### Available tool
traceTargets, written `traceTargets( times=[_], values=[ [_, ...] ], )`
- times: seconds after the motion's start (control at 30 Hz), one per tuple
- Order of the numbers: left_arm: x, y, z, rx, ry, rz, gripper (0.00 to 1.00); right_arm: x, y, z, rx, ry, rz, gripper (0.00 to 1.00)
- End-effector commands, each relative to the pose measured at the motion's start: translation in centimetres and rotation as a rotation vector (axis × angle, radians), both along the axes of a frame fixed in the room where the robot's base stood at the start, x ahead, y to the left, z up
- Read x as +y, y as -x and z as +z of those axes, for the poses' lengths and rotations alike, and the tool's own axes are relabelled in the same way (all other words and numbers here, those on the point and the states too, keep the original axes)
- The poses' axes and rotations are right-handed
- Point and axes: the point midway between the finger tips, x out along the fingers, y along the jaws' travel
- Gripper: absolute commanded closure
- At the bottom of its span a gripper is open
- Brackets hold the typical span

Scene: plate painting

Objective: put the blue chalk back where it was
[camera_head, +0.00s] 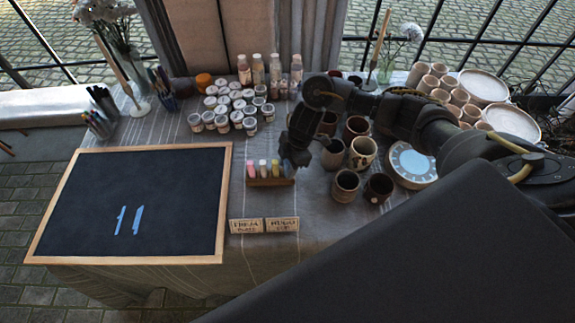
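A small wooden chalk holder (262,182) stands on the table right of the blackboard (100,180). A pink chalk (251,170), a white chalk (263,168) and a yellow chalk (275,168) stand upright in it. My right gripper (289,160) points down over the holder's right end. A faint bluish patch shows at its fingertips, but the dark fingers hide most of it; I cannot tell whether they are shut on the blue chalk. Two short blue strokes (137,220) are on the blackboard. My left gripper is not in view.
Two small lettered signs (282,225) stand in front of the holder. Several dark cups (345,185) stand close right of my gripper. Several paint jars (222,124) are behind the holder. A blue-and-white plate (412,163) lies farther right.

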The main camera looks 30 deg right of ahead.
Motion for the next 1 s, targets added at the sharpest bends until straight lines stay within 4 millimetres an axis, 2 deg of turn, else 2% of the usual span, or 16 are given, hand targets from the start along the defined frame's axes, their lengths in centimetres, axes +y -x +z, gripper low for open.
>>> traceTargets(
  times=[0.17,0.23,0.5,0.7,0.83,1.0],
  values=[
    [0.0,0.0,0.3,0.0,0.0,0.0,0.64,-0.1,-0.1,0.8,-0.002,-0.001,0.0,0.61],
    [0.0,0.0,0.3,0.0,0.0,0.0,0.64,-0.3,-0.1,1.7,-0.005,-0.001,0.002,0.61],
    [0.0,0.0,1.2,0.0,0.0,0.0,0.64,-2.0,0.0,7.3,-0.006,0.002,0.0,0.61],
    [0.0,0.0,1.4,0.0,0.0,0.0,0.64,-2.9,0.1,10.4,-0.003,0.001,0.0,0.61],
    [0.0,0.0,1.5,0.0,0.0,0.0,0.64,-3.2,0.2,11.6,-0.001,0.001,0.0,0.61],
    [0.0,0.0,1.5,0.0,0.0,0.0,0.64,-3.3,0.3,11.9,0.001,0.001,-0.001,0.61]
  ],
)
